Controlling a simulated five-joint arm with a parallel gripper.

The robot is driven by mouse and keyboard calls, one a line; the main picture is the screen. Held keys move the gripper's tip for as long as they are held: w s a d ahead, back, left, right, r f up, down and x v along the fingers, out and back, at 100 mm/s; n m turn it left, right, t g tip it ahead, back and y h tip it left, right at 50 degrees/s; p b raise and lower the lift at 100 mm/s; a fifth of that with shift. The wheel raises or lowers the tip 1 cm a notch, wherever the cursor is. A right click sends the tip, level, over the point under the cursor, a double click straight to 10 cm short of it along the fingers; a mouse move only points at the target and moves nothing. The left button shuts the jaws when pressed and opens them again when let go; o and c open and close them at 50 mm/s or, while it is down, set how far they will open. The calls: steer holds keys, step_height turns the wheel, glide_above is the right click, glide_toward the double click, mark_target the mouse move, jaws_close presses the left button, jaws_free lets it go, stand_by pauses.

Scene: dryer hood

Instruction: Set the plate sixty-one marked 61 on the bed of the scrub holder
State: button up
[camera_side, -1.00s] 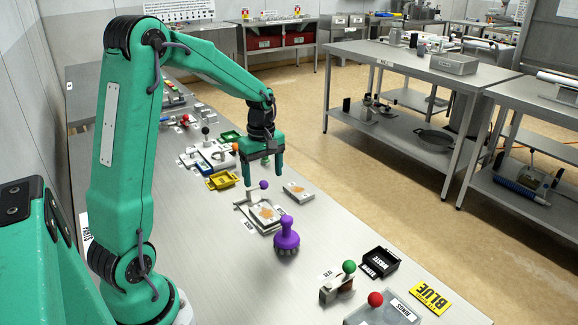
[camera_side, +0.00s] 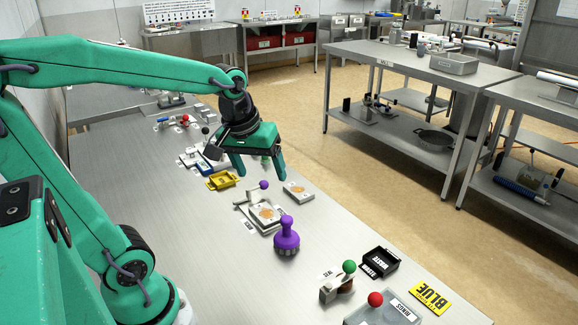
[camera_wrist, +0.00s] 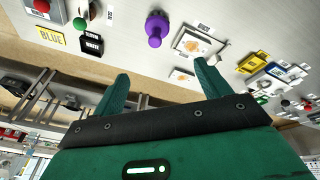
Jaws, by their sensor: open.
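The scrub holder (camera_side: 246,207) is a pale frame with a purple-knobbed lever, in the middle of the bench. A light plate with an orange-brown patch (camera_side: 265,212) lies on it. A second, similar plate (camera_side: 298,192) lies loose on the bench just behind and to the right. I cannot read a 61 on either. My gripper (camera_side: 249,170) is open and empty, tilted, above the bench and behind the holder. In the wrist view, the loose plate (camera_wrist: 182,76) is close to the right finger, and the holder (camera_wrist: 179,45) lies beyond it.
A purple scrub brush (camera_side: 287,238) stands in front of the holder. A green-knobbed device (camera_side: 338,287), a black tray (camera_side: 380,262) and a yellow BLUE sign (camera_side: 430,297) are at the front right. Bare bench lies left of the holder.

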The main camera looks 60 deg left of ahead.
steer(key=s+d+r+m+t, duration=0.1)
steer(key=s+d+m+t, duration=0.1)
steer(key=s+d+m, duration=0.3)
steer(key=shift+s+d+m+h, duration=0.15)
steer(key=shift+s+m+h, duration=0.15)
steer(key=shift+s+m, duration=0.75)
